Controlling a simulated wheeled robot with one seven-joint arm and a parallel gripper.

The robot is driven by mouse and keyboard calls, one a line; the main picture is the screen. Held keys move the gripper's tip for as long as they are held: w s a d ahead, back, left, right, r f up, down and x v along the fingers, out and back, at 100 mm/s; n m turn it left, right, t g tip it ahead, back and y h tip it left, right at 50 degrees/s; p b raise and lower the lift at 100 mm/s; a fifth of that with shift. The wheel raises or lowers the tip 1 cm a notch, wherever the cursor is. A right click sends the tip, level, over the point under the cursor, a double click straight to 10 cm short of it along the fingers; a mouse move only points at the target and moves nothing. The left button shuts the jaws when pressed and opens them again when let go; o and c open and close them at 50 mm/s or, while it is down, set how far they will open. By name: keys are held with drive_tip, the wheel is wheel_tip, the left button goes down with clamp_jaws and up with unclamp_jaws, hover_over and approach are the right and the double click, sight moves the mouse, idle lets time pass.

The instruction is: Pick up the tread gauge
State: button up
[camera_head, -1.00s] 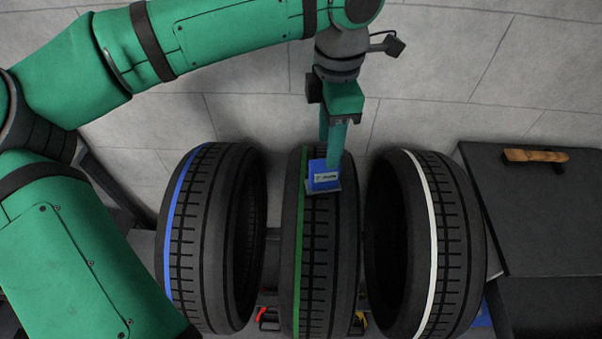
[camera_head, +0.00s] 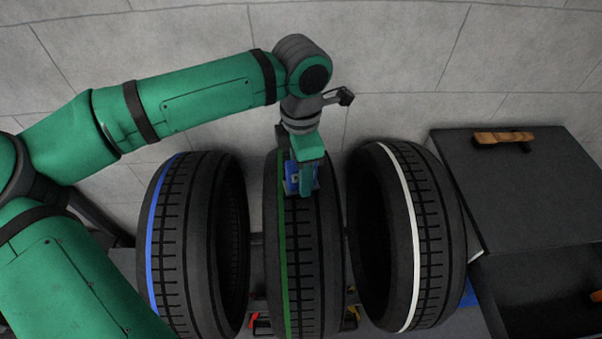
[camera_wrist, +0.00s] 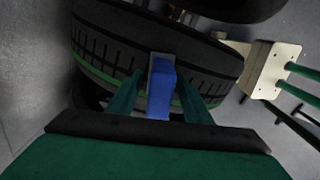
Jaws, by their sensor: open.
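The tread gauge, a small blue block with a grey foot, sits on top of the green-striped middle tire (camera_head: 300,260). The gauge (camera_head: 291,178) is partly hidden by my gripper in the head view. In the wrist view the gauge (camera_wrist: 160,95) stands between my two green fingers, its grey foot toward the tread. My gripper (camera_head: 306,188) is at the gauge, fingers on either side of it. It is open, with the fingertips showing beside the gauge in the wrist view (camera_wrist: 161,97). I cannot tell whether either finger touches it.
A blue-striped tire (camera_head: 192,245) stands to the left and a white-striped tire (camera_head: 408,235) to the right, both close to the middle one. A dark cabinet (camera_head: 530,185) with a wooden handle (camera_head: 503,137) is at the right. Red and yellow parts show low between the tires.

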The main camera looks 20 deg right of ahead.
drive_tip(key=shift+f, duration=0.3)
clamp_jaws()
drive_tip(key=shift+r, duration=0.1)
